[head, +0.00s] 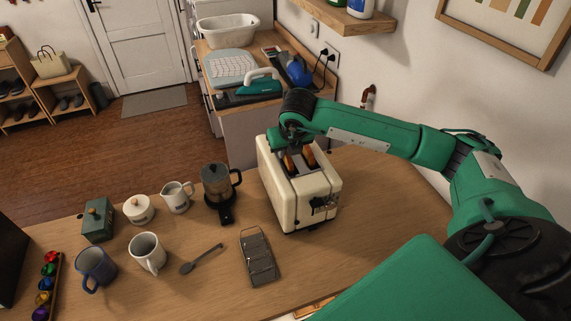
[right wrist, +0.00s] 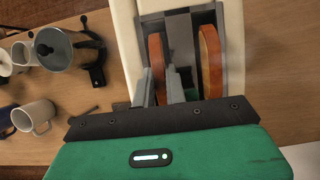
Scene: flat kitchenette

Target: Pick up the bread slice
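A cream toaster (head: 285,208) stands on the wooden counter. Two browned bread slices stick up from its slots, a left one (head: 289,164) and a right one (head: 308,157). My right gripper (head: 291,148) is over the toaster, pointing down. In the right wrist view, its two fingers (right wrist: 160,88) are close together, one on each side of the left bread slice (right wrist: 156,58), and look shut on it. The slice is still in its slot. The right bread slice (right wrist: 210,60) is outside the fingers. My left gripper is not in view.
A moka pot (head: 216,188) stands left of the toaster, with a white jug (head: 176,197) beyond it. The counter right of the toaster (head: 390,205) is clear.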

